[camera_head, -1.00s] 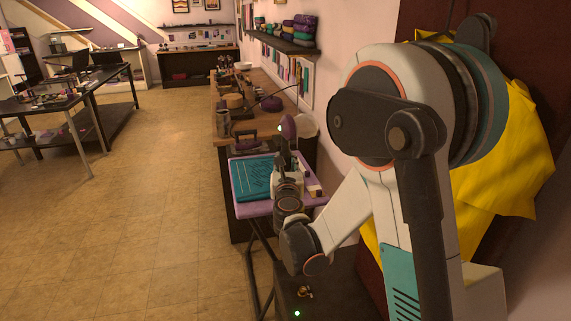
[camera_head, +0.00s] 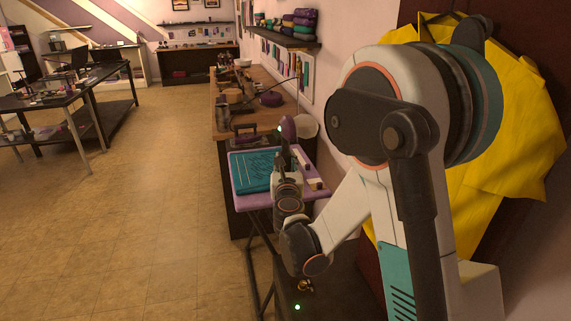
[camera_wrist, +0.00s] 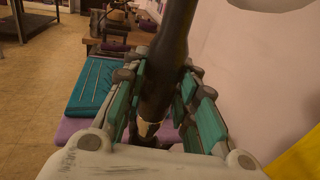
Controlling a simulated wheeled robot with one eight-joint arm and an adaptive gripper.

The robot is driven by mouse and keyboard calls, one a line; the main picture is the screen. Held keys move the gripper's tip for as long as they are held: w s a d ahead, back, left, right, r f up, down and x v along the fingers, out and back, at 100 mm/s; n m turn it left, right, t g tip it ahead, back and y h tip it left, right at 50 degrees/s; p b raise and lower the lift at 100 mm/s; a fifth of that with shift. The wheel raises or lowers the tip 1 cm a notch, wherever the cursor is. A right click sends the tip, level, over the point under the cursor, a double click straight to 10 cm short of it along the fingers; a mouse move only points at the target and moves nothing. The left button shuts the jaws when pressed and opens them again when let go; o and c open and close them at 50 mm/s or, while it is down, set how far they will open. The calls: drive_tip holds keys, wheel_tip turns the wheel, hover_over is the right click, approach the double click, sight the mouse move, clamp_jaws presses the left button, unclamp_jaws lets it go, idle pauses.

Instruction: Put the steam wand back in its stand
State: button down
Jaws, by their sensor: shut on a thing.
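My gripper (camera_head: 287,165) is shut on a dark rod-like thing, which I take to be the steam wand (camera_wrist: 172,40). In the wrist view the teal-padded fingers of my gripper (camera_wrist: 160,80) close around its dark shaft from both sides. The shaft stands nearly upright, leaning slightly right, with a pale band at its lower end. In the head view a purple rounded part (camera_head: 288,129) and a pale disc (camera_head: 307,126) show just above my gripper; I cannot tell whether they belong to the wand. I cannot make out the stand with certainty.
A folding table with a lilac top (camera_head: 243,203) stands under my gripper, bearing a teal ribbed mat (camera_head: 250,172). A wooden workbench (camera_head: 222,122) with several items lies behind it. A yellow cloth (camera_head: 515,130) hangs at right by the wall. The floor (camera_head: 130,210) at left is clear.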

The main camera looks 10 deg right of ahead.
drive_tip(key=shift+f+b, duration=0.4)
drive_tip(key=shift+f, duration=0.15)
drive_tip(key=c, duration=1.2)
unclamp_jaws()
drive_tip(key=v, duration=1.2)
drive_tip(key=shift+r, duration=0.15)
